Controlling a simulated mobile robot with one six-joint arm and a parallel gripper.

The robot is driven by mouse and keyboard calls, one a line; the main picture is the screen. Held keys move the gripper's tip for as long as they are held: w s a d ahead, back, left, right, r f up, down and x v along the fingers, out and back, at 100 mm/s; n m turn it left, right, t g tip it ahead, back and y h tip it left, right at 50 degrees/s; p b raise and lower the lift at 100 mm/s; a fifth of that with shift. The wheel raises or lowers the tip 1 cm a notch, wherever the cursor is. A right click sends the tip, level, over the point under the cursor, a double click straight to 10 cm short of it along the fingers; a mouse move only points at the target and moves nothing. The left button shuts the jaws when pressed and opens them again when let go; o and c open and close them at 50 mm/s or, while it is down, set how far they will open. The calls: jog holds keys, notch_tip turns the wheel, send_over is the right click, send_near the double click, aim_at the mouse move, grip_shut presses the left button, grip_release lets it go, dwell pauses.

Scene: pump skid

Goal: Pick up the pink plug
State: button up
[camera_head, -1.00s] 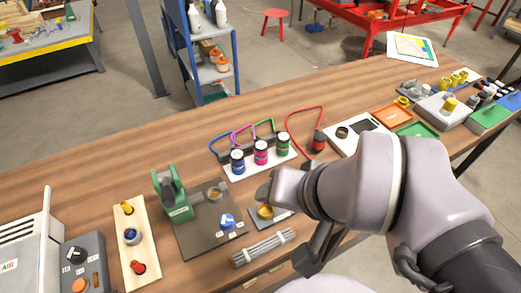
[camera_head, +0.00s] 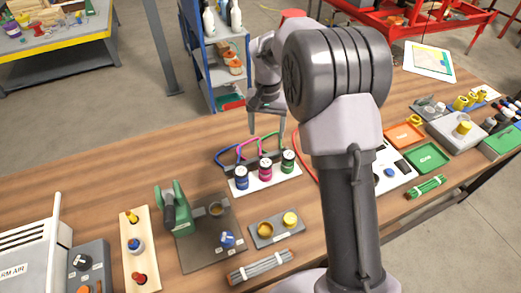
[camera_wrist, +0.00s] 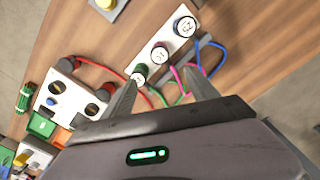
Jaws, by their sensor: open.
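The pink plug (camera_head: 265,170) stands upright in the middle of a white strip (camera_head: 240,193), between a blue plug (camera_head: 241,178) and a green plug (camera_head: 288,162). A pink cable loops behind it. My gripper (camera_head: 267,127) is open and empty, pointing down above the cables behind the strip. In the wrist view its fingertips (camera_wrist: 161,78) are spread apart, with the pink plug just beyond them.
A dark bar (camera_wrist: 206,49) with the blue, pink and green cables lies behind the strip. A red cable (camera_wrist: 95,64) runs to a white panel (camera_wrist: 45,98). A tray with two yellow pieces (camera_head: 275,240) sits in front. My arm hides part of the bench.

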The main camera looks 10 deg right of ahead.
aim_at(266, 162)
jog(key=f+b, duration=0.3)
jog(key=f, duration=0.5)
jog(key=f+b, duration=0.3)
jog(key=f, duration=0.6)
jog(key=shift+s+a+b, duration=0.1)
jog(key=shift+s+b, duration=0.1)
jog(key=shift+b, duration=0.1)
jog(key=shift+r, duration=0.2)
grip_shut()
jog(key=shift+r, duration=0.15)
notch_tip(266, 162, up, 3)
jog(key=shift+r+p, duration=0.2)
jog(key=shift+p, duration=0.9)
jog(key=s+a+r+p, duration=0.1)
jog(key=s+p, duration=0.1)
jog(key=s, duration=1.4)
jog(key=shift+r, duration=0.15)
jog(key=shift+a, duration=0.15)
